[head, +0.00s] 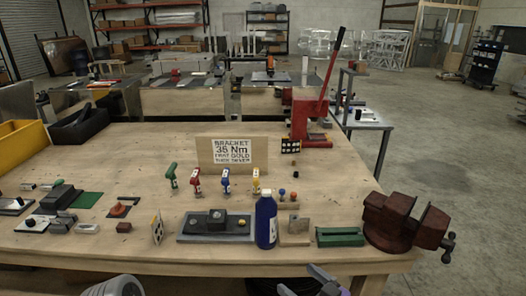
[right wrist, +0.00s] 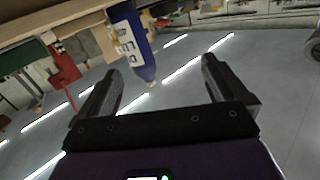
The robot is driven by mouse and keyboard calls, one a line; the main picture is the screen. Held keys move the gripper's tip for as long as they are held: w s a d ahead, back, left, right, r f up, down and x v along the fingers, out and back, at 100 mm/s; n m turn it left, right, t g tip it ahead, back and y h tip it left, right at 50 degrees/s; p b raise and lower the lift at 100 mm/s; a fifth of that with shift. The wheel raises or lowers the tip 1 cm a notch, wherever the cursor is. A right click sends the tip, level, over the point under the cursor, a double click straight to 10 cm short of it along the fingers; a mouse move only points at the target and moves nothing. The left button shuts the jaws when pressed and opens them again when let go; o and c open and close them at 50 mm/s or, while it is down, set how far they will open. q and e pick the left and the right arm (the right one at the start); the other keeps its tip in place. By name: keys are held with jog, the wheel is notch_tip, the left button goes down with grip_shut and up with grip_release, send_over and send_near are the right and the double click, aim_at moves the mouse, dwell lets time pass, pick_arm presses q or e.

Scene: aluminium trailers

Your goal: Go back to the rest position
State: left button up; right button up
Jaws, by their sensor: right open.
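My right gripper (head: 328,281) shows at the bottom edge of the head view, in front of the table's near edge and apart from it. In the right wrist view its two fingers (right wrist: 160,82) are spread with nothing between them. A blue bottle (head: 266,220) stands upright at the table's front edge, beyond my right gripper. In the right wrist view the bottle (right wrist: 131,42) appears inverted, past the fingers and not touched. Only a grey rounded piece of my left arm shows at the lower left; its gripper is out of view.
The wooden table (head: 130,250) holds several coloured drivers, a grey fixture (head: 215,225), a bracket sign (head: 232,156) and a green block (head: 340,237). A dark red vise (head: 405,222) juts from the right corner. A red press (head: 308,120) stands behind.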

notch_tip(320, 180, down, 17)
jog(key=d+m+g+h+p, duration=0.1)
jog(key=m+g+h+p, duration=0.1)
jog(key=m+g+h, duration=0.3)
pick_arm(q)
jog(key=r, duration=0.1)
jog(key=r+p, duration=0.1)
jog(key=r, duration=0.1)
jog(key=shift+w+r, duration=0.25)
pick_arm(e)
jog(key=s+f+m+g+h, duration=0.1)
jog(key=s+f+m+g, duration=0.3)
jog(key=s+f, duration=1.2)
jog(key=g, duration=0.3)
jog(key=shift+a+f+g+h, duration=0.3)
jog(key=shift+a+h, duration=0.1)
